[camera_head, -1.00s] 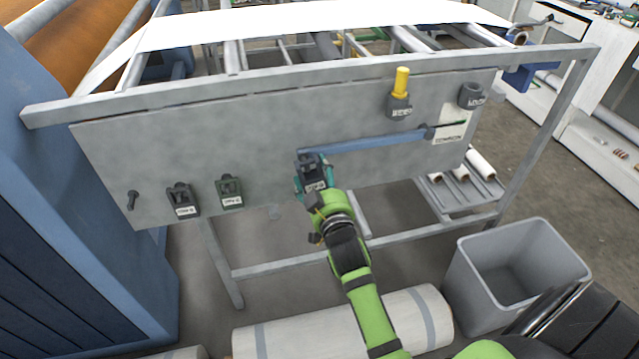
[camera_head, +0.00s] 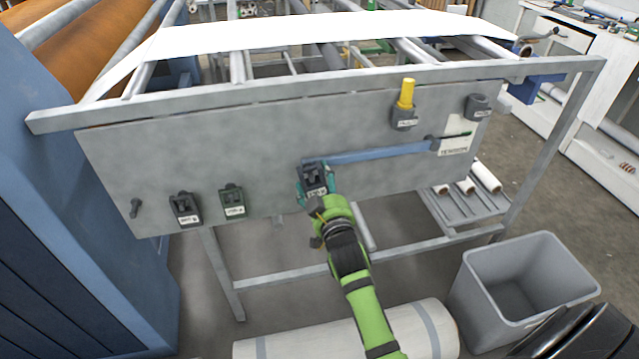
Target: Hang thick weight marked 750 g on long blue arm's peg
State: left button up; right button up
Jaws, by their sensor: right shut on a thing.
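The long blue arm (camera_head: 380,154) runs across the grey panel from its pivot at the right to its left end. My right gripper (camera_head: 314,190) is shut on a dark weight (camera_head: 314,176) with a white label, held at the arm's left end. The label is too small to read surely. The gripper and weight hide the arm's peg, so I cannot tell whether the weight hangs on it. My left gripper is not in view.
An empty peg (camera_head: 135,207) is at the panel's left. A yellow-topped holder (camera_head: 404,105) and a dark labelled block (camera_head: 478,106) are at the upper right. A grey bin (camera_head: 525,285) stands lower right. A white roll (camera_head: 340,335) lies below the frame.

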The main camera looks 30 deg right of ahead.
jog(key=shift+r, duration=0.25)
jog(key=o, duration=1.3)
jog(key=shift+f, duration=0.35)
jog(key=v, duration=0.8)
jog(key=s+a+f+n+g+y, duration=0.1)
jog(key=a+f+g+y, duration=0.15)
jog(key=f, duration=0.75)
jog(key=s+a+f+n+g+y, duration=0.1)
jog(key=a+f+g, duration=0.15)
jog(key=f, duration=0.75)
jog(key=s+a+f+g+y, duration=0.1)
jog(key=s+a+f+g, duration=0.1)
jog(key=s+f, duration=0.45)
jog(key=s+a+f+g, duration=0.1)
jog(key=s+a+f, duration=0.15)
jog(key=f, duration=0.65)
jog(key=s+d+f+g, duration=0.1)
jog(key=s+f, duration=0.4)
jog(key=s, duration=0.5)
jog(key=s+d+f+g, duration=0.2)
jog(key=s+f+g, duration=0.2)
jog(key=s, duration=0.7)
jog(key=s+d+f+g, duration=0.2)
jog(key=s+f, duration=0.4)
jog(key=s, duration=0.4)
jog(key=shift+s+f+n+g, duration=0.15)
jog(key=shift+f+n+g, duration=0.25)
jog(key=shift+g, duration=0.3)
